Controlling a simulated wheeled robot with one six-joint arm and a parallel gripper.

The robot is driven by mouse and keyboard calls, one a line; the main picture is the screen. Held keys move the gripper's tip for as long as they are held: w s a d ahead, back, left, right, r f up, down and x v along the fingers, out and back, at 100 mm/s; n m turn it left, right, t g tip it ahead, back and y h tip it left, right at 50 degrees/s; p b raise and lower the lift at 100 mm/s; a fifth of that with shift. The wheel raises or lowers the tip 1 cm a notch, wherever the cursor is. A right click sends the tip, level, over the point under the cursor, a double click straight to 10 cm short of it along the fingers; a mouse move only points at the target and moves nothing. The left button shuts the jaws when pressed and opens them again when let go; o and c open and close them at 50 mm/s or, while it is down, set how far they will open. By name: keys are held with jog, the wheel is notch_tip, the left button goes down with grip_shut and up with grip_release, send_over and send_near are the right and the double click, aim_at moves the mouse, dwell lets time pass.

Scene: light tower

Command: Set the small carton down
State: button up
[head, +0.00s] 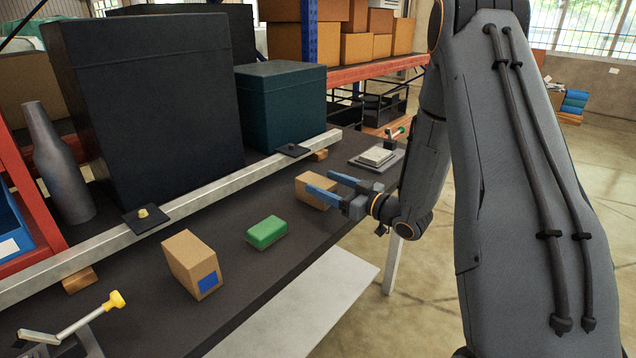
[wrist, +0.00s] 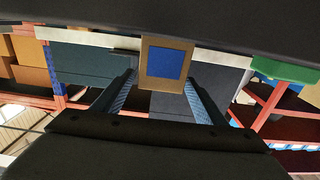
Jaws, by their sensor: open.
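A small brown carton (head: 312,183) stands on the dark bench top near its right end, and seems to rest on it. My gripper (head: 327,186) has its two blue fingers spread at the carton, the near one passing in front of its face. In the wrist view, which is upside down, the carton (wrist: 150,51) shows its face with a blue square just beyond and between the open fingertips (wrist: 160,77). I cannot tell whether either finger touches it. A second, taller carton (head: 185,262) with a blue label stands at the front left of the bench.
A green block (head: 267,232) lies left of my gripper. A metal rail (head: 195,208) runs along the bench behind it, with large dark boxes (head: 150,100) beyond. A plate with white pads (head: 376,157) lies at the back right. A yellow-tipped lever (head: 90,318) stands front left.

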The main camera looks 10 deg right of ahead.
jog(key=b+v, duration=0.1)
jog(key=v, duration=0.7)
jog(key=shift+s+d, duration=0.15)
